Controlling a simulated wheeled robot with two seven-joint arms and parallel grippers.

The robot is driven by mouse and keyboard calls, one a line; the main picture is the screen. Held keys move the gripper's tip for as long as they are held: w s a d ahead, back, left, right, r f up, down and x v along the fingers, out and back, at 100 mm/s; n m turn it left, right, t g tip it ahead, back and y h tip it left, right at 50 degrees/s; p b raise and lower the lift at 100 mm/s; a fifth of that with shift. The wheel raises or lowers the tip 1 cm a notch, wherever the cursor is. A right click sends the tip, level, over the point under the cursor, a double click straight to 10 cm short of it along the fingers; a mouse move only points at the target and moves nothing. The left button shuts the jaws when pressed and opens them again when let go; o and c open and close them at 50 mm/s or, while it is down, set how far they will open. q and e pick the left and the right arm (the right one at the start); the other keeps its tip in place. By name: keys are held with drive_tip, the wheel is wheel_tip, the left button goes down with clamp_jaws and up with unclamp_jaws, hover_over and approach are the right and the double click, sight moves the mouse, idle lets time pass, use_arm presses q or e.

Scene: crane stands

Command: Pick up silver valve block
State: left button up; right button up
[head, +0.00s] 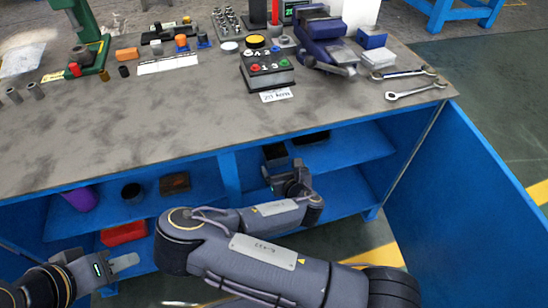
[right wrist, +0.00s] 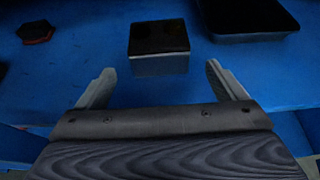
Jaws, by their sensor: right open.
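A box-shaped block (right wrist: 158,62) with a dark top and a grey front stands on the blue shelf, in the upper middle of the right wrist view. It looks like the silver valve block, but the dim light leaves this unsure. It also shows as a dark block (head: 275,155) in the head view. My right gripper (right wrist: 160,83) is open and empty, its fingers short of the block and spread to either side of it. In the head view my right gripper (head: 299,172) reaches into the shelf opening. My left gripper (head: 122,272) is at the lower left, clear of the shelves; its jaw gap is unclear.
A black tray (right wrist: 252,38) lies right of the block, and a dark red-brown piece (right wrist: 36,32) lies to its left. The cluttered worktop (head: 190,110) overhangs the shelves. An open blue door (head: 460,200) stands at the right. A red box (head: 123,234) is on the lower left shelf.

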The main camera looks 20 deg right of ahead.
sight(275, 155)
drive_tip(key=x, duration=0.2)
drive_tip(key=b+x, duration=0.1)
drive_tip(key=x, duration=0.2)
drive_tip(key=b+x, duration=0.1)
drive_tip(key=x, duration=0.1)
drive_tip(key=shift+w+r, duration=0.2)
drive_tip(key=shift+w, duration=0.15)
drive_tip(key=shift+r, duration=0.1)
drive_tip(key=c, duration=1.5)
drive_tip(key=shift+r, duration=0.1)
